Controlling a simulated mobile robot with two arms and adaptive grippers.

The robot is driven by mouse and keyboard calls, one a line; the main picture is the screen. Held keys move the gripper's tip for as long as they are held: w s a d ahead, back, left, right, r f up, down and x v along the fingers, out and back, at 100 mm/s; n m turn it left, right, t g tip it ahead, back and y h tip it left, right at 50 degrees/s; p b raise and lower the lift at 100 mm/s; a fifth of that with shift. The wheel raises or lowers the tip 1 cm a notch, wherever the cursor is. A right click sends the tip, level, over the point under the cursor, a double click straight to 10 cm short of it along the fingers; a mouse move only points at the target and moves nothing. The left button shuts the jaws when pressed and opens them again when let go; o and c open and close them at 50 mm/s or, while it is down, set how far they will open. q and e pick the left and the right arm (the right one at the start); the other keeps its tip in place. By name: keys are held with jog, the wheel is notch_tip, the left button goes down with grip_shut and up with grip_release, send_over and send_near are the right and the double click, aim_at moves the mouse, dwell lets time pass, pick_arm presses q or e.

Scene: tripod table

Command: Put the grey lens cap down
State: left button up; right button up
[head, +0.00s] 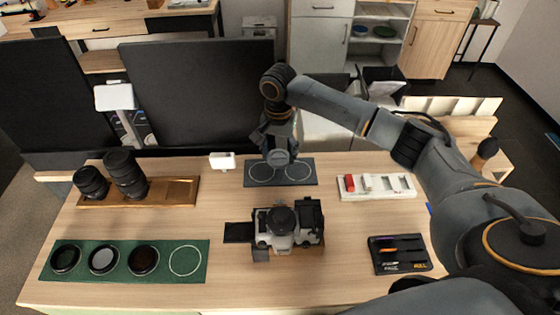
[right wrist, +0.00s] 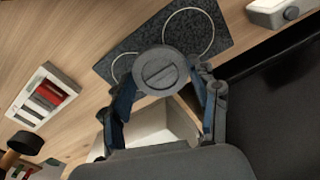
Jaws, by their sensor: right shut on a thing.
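The grey lens cap (head: 279,157) is a round disc with a slot across its face. My right gripper (head: 279,150) is shut on it. In the right wrist view the lens cap (right wrist: 160,72) sits between the two fingertips (right wrist: 164,86), slotted face to the camera. A dark speckled mat (head: 280,183) with two white ring outlines lies at the back middle of the table. The cap shows over the mat's far part, between the rings; its height is hard to judge. Both rings look empty. The mat also shows in the right wrist view (right wrist: 150,35). My left gripper is not in view.
A camera (head: 284,226) stands in front of the mat. A small white box (head: 222,160) is left of it. A white tray (head: 378,194) with a red block lies right. Lenses on a wooden stand (head: 172,191) and a green mat (head: 207,257) with dark discs are left.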

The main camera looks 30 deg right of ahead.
aim_at(280, 156)
jog(key=f, duration=0.3)
jog(key=shift+d+f, duration=0.15)
jog(key=shift+d, duration=0.1)
jog(key=shift+f, duration=0.6)
jog(key=shift+a, duration=0.1)
jog(key=shift+f+p, duration=0.1)
jog(key=shift+p, duration=0.2)
jog(key=o, duration=1.2)
jog(key=shift+c, duration=0.2)
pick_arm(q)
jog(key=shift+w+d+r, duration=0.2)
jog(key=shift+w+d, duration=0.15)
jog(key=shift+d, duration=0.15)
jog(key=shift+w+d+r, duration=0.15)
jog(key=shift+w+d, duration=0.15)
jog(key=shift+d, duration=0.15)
pick_arm(e)
jog(key=shift+o, duration=0.4)
pick_arm(q)
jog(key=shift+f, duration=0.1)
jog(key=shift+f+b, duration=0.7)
jog(key=shift+b, duration=0.15)
pick_arm(e)
notch_tip(280, 156, up, 12)
jog(key=shift+r, duration=0.15)
